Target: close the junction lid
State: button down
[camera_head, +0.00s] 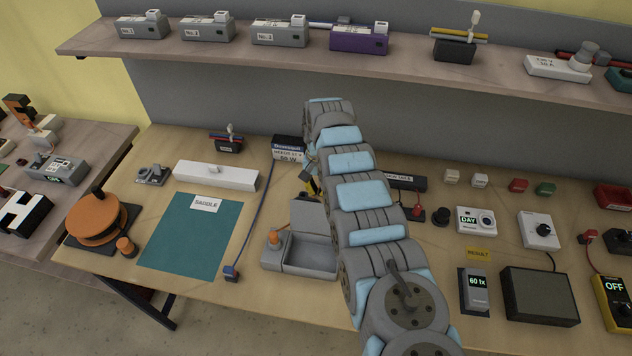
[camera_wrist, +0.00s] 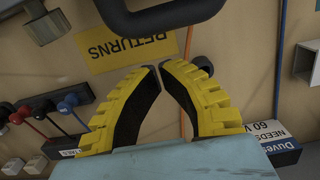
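The junction box (camera_head: 312,252) is a grey open tray on the front middle of the bench, in the head view. Its grey lid (camera_head: 309,215) stands raised at the back edge of the box. An orange knob (camera_head: 274,238) sits on the box's left part. My gripper (camera_head: 313,187) shows only as a bit of yellow and black behind the lid; my arm hides most of it. In the wrist view my gripper's yellow and black fingers (camera_wrist: 158,67) meet almost tip to tip, with nothing seen between them. I cannot make out the lid in the wrist view.
A white-and-blue box (camera_head: 288,148) stands behind the lid; it also shows in the wrist view (camera_wrist: 287,140). A blue cable (camera_head: 250,215) runs left of the junction box. A teal mat (camera_head: 187,240) lies further left. A yellow RETURNS label (camera_wrist: 122,45) lies beyond my fingertips.

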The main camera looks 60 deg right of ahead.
aim_at(319, 213)
jog(key=a+p, duration=0.1)
jog(key=p, duration=0.2)
jog(key=r+p, duration=0.1)
jog(key=p, duration=0.1)
jog(key=shift+s+a+r+p, duration=0.15)
jog(key=shift+s+a+p, duration=0.05)
jog(key=shift+a+p, duration=0.2)
jog(key=shift+a, duration=0.15)
